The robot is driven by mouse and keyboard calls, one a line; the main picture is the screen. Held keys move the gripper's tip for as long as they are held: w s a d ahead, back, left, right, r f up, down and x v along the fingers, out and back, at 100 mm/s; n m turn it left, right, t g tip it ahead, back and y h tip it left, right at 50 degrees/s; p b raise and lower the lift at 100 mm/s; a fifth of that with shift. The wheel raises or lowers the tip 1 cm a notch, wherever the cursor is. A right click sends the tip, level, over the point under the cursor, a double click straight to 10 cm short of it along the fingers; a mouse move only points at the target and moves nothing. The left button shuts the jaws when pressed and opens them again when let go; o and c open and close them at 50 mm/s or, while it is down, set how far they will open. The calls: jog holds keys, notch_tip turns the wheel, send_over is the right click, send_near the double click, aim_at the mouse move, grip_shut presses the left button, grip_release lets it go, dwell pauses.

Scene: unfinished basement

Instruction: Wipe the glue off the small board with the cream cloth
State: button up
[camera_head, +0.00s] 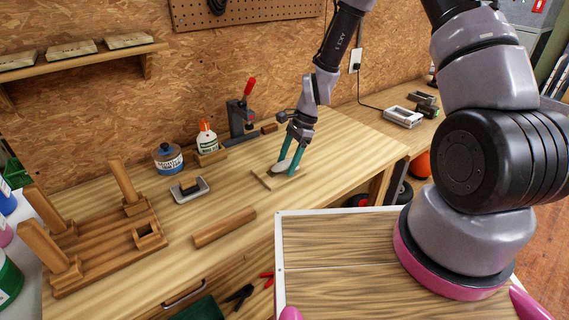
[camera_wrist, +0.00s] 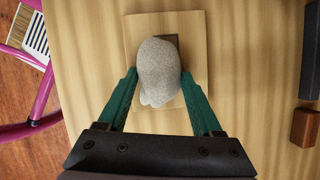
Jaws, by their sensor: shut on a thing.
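The small board (camera_wrist: 196,66) is a pale square of wood lying flat on the workbench; it also shows in the head view (camera_head: 264,180). My gripper (camera_head: 288,170) points down over the board with green fingers. It is shut on the cream cloth (camera_wrist: 158,72), a bunched, greyish-looking wad between the fingertips, seen in the head view as a small pale patch (camera_head: 281,166). The cloth is over the board, and I cannot tell for sure whether it touches. A dark brown patch (camera_wrist: 173,40), possibly the glue, shows at the cloth's far right edge. The rest is hidden under the cloth.
A glue bottle (camera_head: 207,138), a blue-labelled jar (camera_head: 168,157) and a red-handled clamp (camera_head: 240,118) stand along the back. A wooden frame (camera_head: 100,240), a wood bar (camera_head: 224,228) and a small tray (camera_head: 189,188) lie left. Bare bench lies right of the board.

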jog(key=shift+w+d, duration=0.55)
jog(key=shift+d, duration=0.25)
jog(key=shift+w+d+r, duration=0.1)
notch_tip(320, 180, up, 2)
jog(key=shift+r, duration=2.95)
jog(key=w+d+n+g+h, duration=0.1)
jog(key=w+d+n, duration=0.1)
jog(key=d+n, duration=0.2)
jog(key=w+d+f+n+g+h, duration=0.1)
jog(key=w+d+n, duration=0.2)
jog(key=d, duration=0.7)
jog(key=w+d+n+h, duration=0.2)
jog(key=d+n, duration=0.4)
jog(key=d, duration=0.1)
jog(key=shift+w+d+f+g, duration=0.2)
jog(key=shift+w+g, duration=0.15)
jog(key=shift+g, duration=0.05)
